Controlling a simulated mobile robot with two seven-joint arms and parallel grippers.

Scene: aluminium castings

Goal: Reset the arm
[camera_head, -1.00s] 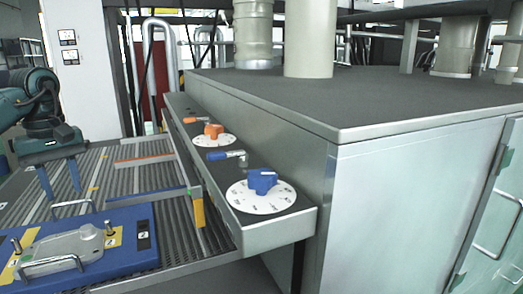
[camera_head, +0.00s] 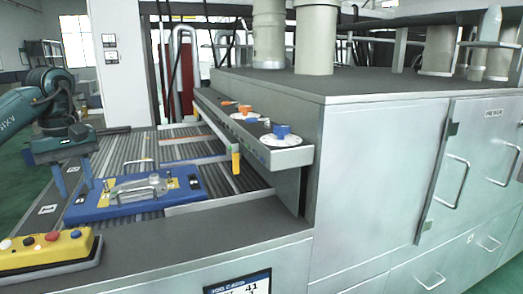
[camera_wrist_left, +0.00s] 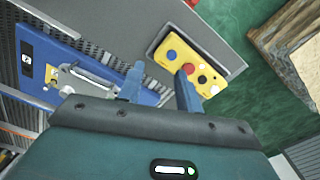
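My left arm comes in from the left in the head view, and its gripper (camera_head: 72,177) hangs with two blue fingers spread apart and nothing between them. It is above the left side of the conveyor, beside the blue fixture plate (camera_head: 100,207). A grey metal casting (camera_head: 138,187) lies on that plate with clamp handles around it. In the left wrist view the open fingers (camera_wrist_left: 158,84) show between the blue plate (camera_wrist_left: 58,58) and a yellow button box (camera_wrist_left: 187,68). My right gripper is not in view.
The yellow button box (camera_head: 45,249) stands on the front ledge at lower left. A narrow shelf with an orange dial (camera_head: 244,108) and a blue dial (camera_head: 282,131) runs along the large grey cabinet (camera_head: 378,180). A screen (camera_head: 240,284) is at the bottom. Green floor shows at far left.

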